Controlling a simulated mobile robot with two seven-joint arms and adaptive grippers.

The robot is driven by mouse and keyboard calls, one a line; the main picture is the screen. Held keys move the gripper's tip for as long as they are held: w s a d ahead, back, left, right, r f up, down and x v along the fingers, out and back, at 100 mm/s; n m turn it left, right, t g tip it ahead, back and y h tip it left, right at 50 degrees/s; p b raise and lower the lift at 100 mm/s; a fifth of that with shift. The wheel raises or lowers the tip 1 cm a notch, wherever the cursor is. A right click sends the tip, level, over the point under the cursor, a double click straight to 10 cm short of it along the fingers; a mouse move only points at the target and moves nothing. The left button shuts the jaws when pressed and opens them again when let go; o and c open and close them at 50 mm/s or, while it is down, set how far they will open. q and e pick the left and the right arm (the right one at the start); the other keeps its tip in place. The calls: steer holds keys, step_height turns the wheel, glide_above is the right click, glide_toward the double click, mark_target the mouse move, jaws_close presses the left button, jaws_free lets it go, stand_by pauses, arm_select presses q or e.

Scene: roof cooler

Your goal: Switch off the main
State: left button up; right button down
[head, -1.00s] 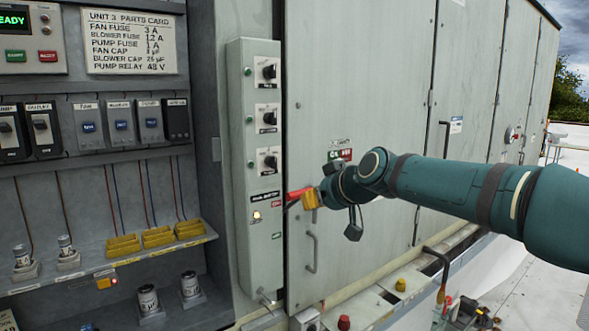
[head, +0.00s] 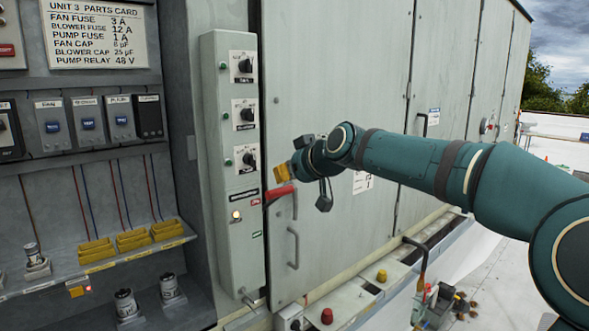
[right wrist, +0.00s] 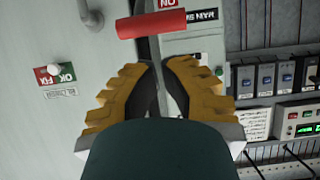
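The main switch has a red handle (head: 280,193) sticking out to the right at the edge of a narrow grey control box (head: 231,275). It sits beside the "MAIN SWITCH" label (head: 243,195) and the red ON label (head: 255,202); a green label (head: 257,234) is lower. My right gripper (head: 280,172), with yellow fingers, is just above the handle, apart from it. In the upside-down right wrist view the red handle (right wrist: 152,24) lies beyond the fingertips (right wrist: 158,64), which are close together with nothing held. My left gripper is not in view.
Knobs (head: 245,65) line the box above the switch, and a small lamp (head: 236,215) glows. A grey cabinet door (head: 335,85) with a bar handle (head: 293,248) is right of it. An open fuse bay (head: 100,185) is at left. A ledge with a red knob (head: 327,316) runs below.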

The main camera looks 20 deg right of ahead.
steer(key=x, duration=0.5)
steer(key=shift+f, duration=0.1)
stand_by(0.3)
